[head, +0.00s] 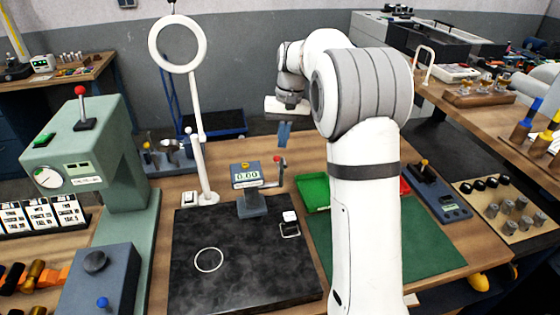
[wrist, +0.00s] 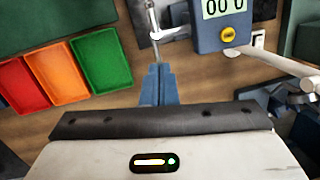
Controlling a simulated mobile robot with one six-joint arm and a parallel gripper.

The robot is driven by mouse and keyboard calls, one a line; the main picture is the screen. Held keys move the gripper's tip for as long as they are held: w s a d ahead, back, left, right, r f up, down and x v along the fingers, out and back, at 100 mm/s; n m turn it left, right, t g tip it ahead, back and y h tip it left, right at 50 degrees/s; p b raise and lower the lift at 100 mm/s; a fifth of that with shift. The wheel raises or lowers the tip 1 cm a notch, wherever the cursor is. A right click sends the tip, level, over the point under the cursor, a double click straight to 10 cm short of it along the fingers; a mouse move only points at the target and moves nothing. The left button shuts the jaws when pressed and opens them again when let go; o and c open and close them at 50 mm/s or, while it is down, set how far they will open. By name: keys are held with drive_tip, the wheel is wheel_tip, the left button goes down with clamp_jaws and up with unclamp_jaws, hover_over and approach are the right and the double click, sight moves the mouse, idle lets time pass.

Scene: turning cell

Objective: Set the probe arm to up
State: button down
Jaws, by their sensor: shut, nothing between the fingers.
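The gauge (head: 245,177) is a blue-grey unit with a lit readout and a yellow button, standing at the back edge of the dark plate. A thin arm (head: 281,174) with a red tip stands roughly upright at its right side; I take this for the probe arm. In the wrist view the gauge (wrist: 207,38) is at top right, with the metal arm (wrist: 152,18) left of it, seen nearly end on. My gripper (head: 284,133) is shut and empty, above and behind the arm. In the wrist view its fingertips (wrist: 158,68) appear just below the arm; contact cannot be told.
A ring lamp (head: 177,44) on a white stalk stands left of the gauge. The dark plate (head: 215,275) carries a small white-topped piece (head: 290,219). A green tray (head: 313,192) sits to the right; red, orange and green trays (wrist: 57,76) show in the wrist view.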

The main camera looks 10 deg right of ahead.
sight(278, 158)
drive_tip(key=s+d+r+n+t+b, duration=0.1)
drive_tip(key=s+r+n+t+b, duration=0.1)
drive_tip(key=s+r+t+b, duration=0.4)
drive_tip(key=shift+t+h, duration=0.3)
drive_tip(key=shift+h, duration=0.1)
drive_tip(key=p+x, duration=0.1)
drive_tip(key=x, duration=0.3)
drive_tip(key=p+x, duration=0.1)
drive_tip(key=x, duration=0.4)
drive_tip(key=w+p+x, duration=0.1)
drive_tip(key=x, duration=0.3)
drive_tip(key=shift+w+a+p, duration=0.25)
drive_tip(key=shift+a+p, duration=0.05)
drive_tip(key=shift+w, duration=0.1)
drive_tip(key=shift+w+f+g+p, duration=0.3)
drive_tip(key=shift+g+p, duration=0.1)
drive_tip(key=shift+p, duration=0.35)
drive_tip(key=shift+f, duration=0.2)
drive_tip(key=shift+s+a+f, duration=0.1)
